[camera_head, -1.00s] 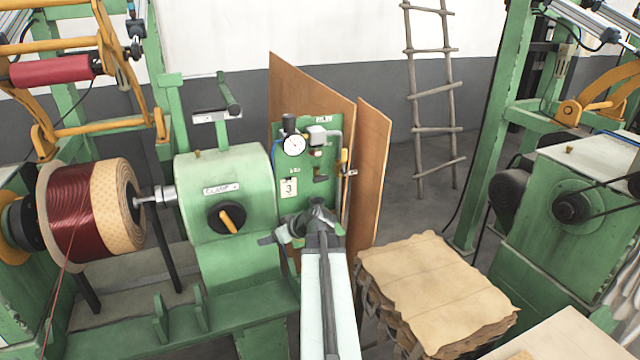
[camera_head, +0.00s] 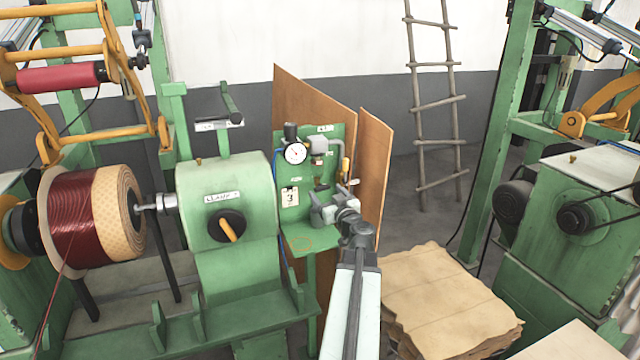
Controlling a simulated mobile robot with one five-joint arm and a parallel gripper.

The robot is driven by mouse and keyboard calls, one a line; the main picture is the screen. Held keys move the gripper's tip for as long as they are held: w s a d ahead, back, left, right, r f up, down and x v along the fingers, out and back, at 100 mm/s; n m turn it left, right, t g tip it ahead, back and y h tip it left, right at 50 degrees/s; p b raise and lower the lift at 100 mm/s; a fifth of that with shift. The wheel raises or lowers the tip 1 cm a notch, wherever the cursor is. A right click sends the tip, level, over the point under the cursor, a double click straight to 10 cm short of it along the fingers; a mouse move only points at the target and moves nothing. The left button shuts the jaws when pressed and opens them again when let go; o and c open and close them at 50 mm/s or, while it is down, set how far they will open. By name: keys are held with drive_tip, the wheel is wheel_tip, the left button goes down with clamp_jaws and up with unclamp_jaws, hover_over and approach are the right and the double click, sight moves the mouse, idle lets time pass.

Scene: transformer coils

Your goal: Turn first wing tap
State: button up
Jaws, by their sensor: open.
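The green panel (camera_head: 291,224) stands behind the clamp housing, with a round white gauge (camera_head: 295,153) at its upper left. A yellow-handled valve (camera_head: 346,166) is at the panel's right edge. My gripper (camera_head: 316,206) is open and empty in front of the panel, just below the dark fitting in the picture. I cannot tell whether it touches anything. My gripper may hide part of the panel's lower fittings.
The green clamp housing (camera_head: 257,188) with its black and orange knob (camera_head: 227,227) is left of my arm. Brown boards (camera_head: 374,160) stand behind the panel. A stack of brown sheets (camera_head: 450,300) lies right of my arm. A ladder (camera_head: 438,130) leans at the back wall.

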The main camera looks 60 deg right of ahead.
sight(321, 186)
drive_tip(key=x, duration=0.7)
drive_tip(key=shift+w+d, duration=0.2)
drive_tip(key=shift+d, duration=0.15)
drive_tip(key=shift+c, duration=0.3)
drive_tip(key=shift+a, duration=0.1)
drive_tip(key=c, duration=1.3)
drive_tip(key=shift+m, duration=0.6)
drive_tip(key=o, duration=1.4)
drive_tip(key=shift+c, duration=0.2)
